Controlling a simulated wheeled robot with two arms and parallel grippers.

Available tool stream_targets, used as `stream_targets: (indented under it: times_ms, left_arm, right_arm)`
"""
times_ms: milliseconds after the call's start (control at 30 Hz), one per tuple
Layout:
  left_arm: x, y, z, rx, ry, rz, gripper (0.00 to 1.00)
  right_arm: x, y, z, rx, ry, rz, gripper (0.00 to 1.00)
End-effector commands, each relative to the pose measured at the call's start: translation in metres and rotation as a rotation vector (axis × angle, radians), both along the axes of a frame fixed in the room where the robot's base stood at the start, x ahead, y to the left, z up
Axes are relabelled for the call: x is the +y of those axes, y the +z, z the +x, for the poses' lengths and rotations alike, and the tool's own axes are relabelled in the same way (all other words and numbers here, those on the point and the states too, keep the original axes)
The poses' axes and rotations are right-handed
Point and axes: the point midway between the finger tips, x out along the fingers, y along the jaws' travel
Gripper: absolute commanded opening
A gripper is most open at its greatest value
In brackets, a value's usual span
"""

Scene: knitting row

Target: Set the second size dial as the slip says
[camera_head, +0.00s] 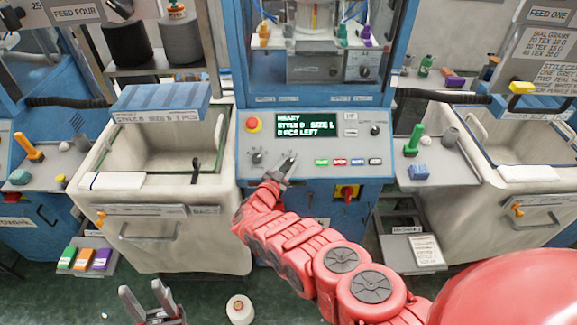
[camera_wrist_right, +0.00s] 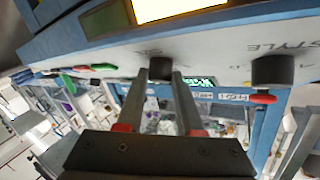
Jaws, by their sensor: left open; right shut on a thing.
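The size dial (camera_wrist_right: 160,68) is a dark knob on the pale panel; in the right wrist view it sits between my right gripper's (camera_wrist_right: 158,78) fingertips, with its lettering partly hidden. In the head view my right gripper (camera_head: 287,163) is shut on it. The style dial (camera_wrist_right: 272,70) is beside it, and also shows in the head view (camera_head: 257,157). The display (camera_head: 309,124) seems to read READY, STYLE 0, SIZE L, 0 PCS LEFT. A label (camera_head: 158,117) on the left bin seems to read STYLE B SIZE S. My left gripper (camera_head: 152,304) is open and empty, low at left.
Small coloured buttons (camera_head: 340,162) lie right of the dials, and a red switch (camera_head: 347,192) is below. Cream bins (camera_head: 130,235) flank the machine. A yarn cone (camera_head: 240,309) is on the floor.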

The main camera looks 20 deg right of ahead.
Motion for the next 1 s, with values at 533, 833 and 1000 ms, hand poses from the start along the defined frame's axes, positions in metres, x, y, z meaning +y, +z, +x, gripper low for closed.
stream_targets:
  times_ms: [533,833,1000]
  left_arm:
    - [0.0,0.0,0.0,0.0,0.0,0.0,0.5]
    - [0.0,0.002,0.0,0.0,0.0,0.0,0.5]
    - [0.0,0.008,0.0,0.0,0.0,0.0,0.5]
  right_arm:
    - [0.0,-0.001,0.0,0.003,0.0,0.001,0.66]
    - [0.004,0.0,-0.004,0.002,0.0,0.004,0.66]
    - [0.018,0.003,-0.02,0.005,0.001,0.0,0.66]
